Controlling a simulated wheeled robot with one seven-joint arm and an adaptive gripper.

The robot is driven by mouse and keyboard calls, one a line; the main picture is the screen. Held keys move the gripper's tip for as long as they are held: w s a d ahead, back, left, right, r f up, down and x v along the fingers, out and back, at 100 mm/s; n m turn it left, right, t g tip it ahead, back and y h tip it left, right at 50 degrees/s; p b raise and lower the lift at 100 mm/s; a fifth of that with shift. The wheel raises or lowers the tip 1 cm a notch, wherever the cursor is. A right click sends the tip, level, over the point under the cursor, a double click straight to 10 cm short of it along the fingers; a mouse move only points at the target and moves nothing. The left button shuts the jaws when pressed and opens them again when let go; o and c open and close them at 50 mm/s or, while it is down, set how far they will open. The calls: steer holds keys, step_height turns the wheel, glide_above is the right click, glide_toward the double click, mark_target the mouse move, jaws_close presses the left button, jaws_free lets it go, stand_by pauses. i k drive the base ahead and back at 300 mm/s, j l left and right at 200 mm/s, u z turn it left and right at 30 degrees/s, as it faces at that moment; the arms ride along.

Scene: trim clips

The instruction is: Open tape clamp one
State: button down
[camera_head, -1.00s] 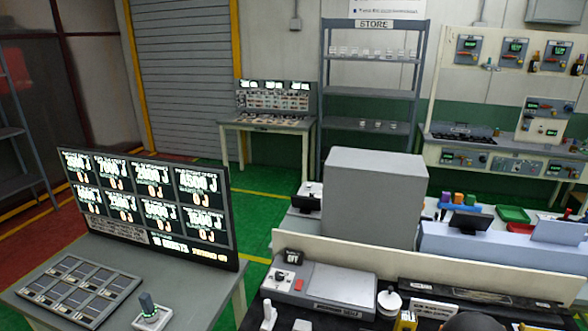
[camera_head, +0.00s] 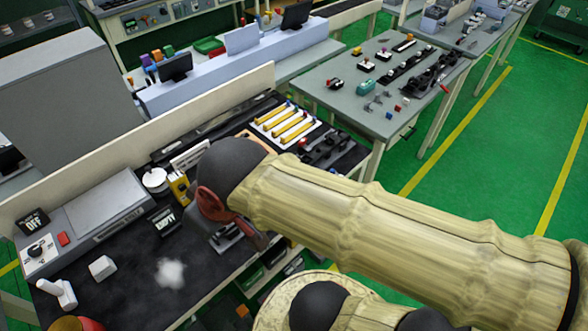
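My arm reaches in from the right, over the dark workbench (camera_head: 125,295). What looks like my gripper (camera_head: 232,240) hangs below the black wrist at the arm's left end. It is dark, with a rust-red part above it, and mostly hidden by the wrist. I cannot see whether its fingers are apart, and no held thing shows. No label reading tape clamp one can be made out. Yellow bars with coloured ends (camera_head: 285,120) lie on a white plate behind the wrist. Black clamp-like fixtures (camera_head: 330,146) stand just right of them, partly behind my arm.
The bench also holds a grey flat-topped machine (camera_head: 105,208), a white spool (camera_head: 155,180), a yellow block (camera_head: 180,187) and a small white block (camera_head: 102,268). A low cream wall (camera_head: 150,130) runs behind. A grey table (camera_head: 330,90) with small parts stands beyond. Green floor (camera_head: 480,170) is open at right.

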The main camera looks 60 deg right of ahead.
mark_target(303, 143)
steer(key=z, duration=1.6)
